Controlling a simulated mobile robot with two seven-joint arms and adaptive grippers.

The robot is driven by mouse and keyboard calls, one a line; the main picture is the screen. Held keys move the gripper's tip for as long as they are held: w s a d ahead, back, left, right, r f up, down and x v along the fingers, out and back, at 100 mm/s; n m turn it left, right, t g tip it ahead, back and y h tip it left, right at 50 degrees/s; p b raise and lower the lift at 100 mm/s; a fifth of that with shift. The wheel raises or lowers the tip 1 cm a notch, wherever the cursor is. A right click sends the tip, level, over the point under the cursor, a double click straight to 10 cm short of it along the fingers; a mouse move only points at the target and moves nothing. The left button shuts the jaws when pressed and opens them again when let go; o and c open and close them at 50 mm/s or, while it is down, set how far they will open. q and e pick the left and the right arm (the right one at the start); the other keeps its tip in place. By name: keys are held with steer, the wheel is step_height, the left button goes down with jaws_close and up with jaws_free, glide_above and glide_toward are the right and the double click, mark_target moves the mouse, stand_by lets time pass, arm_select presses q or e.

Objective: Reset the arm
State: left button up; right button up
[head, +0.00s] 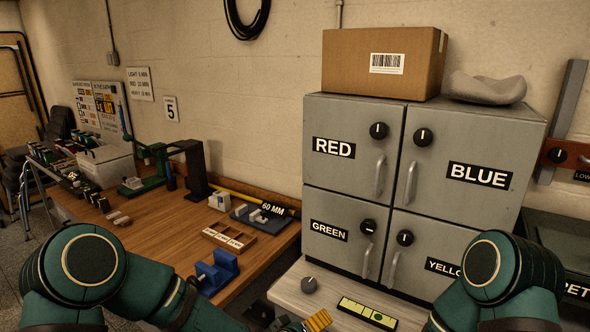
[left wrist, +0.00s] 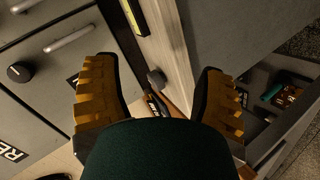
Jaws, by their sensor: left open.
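My left gripper (left wrist: 155,68) shows in the left wrist view with its two orange, ribbed fingers spread wide. Nothing is held between them. In the head view, only a small orange part of it (head: 318,320) shows at the bottom edge, in front of the pale ledge below the lockers. My left arm (head: 95,265) comes in from the lower left and bends down out of the picture. My right arm (head: 490,275) is at the lower right, in front of the yellow-labelled door; its gripper is out of view.
Grey lockers (head: 352,110) labelled red, blue, green and yellow are shut, with a cardboard box (head: 370,65) on top. A wooden workbench (head: 165,238) at left holds a blue vise (head: 218,270) and trays.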

arm_select(q)
steer(key=s+a+f+m+g+y, duration=0.3)
steer(key=s+a+f+g, duration=0.4)
steer(key=s+a+f, duration=0.8)
steer(key=s+f, duration=0.1)
steer(key=s, duration=0.3)
steer(key=shift+a+m+g+y, duration=0.15)
steer(key=shift+m+g+y, duration=0.15)
steer(key=shift+g+y, duration=0.1)
steer(key=shift+w, duration=0.1)
